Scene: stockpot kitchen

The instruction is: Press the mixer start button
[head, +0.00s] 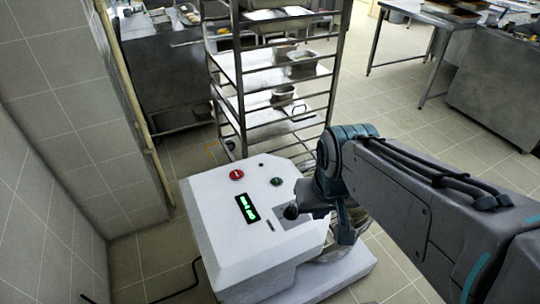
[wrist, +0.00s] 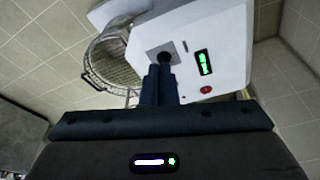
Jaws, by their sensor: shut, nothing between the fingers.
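The mixer (head: 240,262) is a white machine on the floor, with a control panel on its sloping top. A green button (head: 277,181) shows uncovered at the panel's far right, and a red button (head: 237,174) at its far left. A green-lit display (head: 247,208) lies nearer. A black knob (head: 290,212) sits on a grey plate at right. In the wrist view, my gripper (wrist: 159,72) has its fingers together and empty, pointing toward the knob (wrist: 165,57); I cannot tell whether they touch. The red button (wrist: 206,90) shows there too. The green button is hidden there.
A metal rack (head: 240,95) with trays and pots stands behind the mixer. A wire-guarded bowl (wrist: 112,62) is at the mixer's side. A tiled wall (head: 60,120) is at left. Open tiled floor (head: 385,150) lies to the right, beyond my arm.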

